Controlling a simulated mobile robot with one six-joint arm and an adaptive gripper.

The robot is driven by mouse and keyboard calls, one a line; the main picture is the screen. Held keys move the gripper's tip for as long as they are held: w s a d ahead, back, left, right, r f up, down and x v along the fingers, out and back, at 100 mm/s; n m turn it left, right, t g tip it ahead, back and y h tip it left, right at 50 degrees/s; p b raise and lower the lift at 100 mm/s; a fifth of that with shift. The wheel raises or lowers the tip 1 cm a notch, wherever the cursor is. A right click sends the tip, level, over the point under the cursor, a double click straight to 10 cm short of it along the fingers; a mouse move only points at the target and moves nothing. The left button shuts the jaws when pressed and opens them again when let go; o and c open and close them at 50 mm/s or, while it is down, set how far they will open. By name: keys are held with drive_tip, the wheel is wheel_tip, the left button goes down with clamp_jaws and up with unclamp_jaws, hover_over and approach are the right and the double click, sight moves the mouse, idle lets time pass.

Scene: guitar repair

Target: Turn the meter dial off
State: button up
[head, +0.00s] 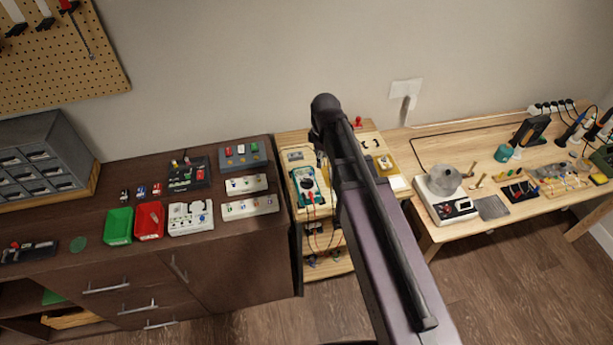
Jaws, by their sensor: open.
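The meter (299,180), with a green edge, a pale face and a round dark dial (307,184), lies on the light wood stand between the dark cabinet and the long bench. Red and dark leads hang from its lower end over the front of the stand. The dial's pointing direction is too small to tell. My arm crosses the middle of the view, just to the right of the meter, and hides part of the stand. My gripper does not show in this view, so its place relative to the dial cannot be seen.
The dark cabinet (110,258) at left bears a green bin (119,226), a red bin (149,222) and several small panels. A device with a grey bowl (444,180) stands on the right bench. A yellow-framed item (384,164) lies right of my arm. Wood floor is clear at lower right.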

sight(307, 181)
drive_tip(key=a+n, duration=0.1)
drive_tip(key=w+a+n, duration=0.1)
drive_tip(key=a, duration=0.1)
drive_tip(key=w+a+r+n, duration=0.1)
drive_tip(key=shift+w+a+n, duration=0.15)
drive_tip(key=shift+a+n, duration=0.15)
drive_tip(key=shift+a, duration=0.1)
drive_tip(key=shift+f, duration=0.25)
wheel_tip(307, 181, down, 13)
drive_tip(key=b, duration=1.3)
drive_tip(key=shift+f, duration=0.2)
clamp_jaws()
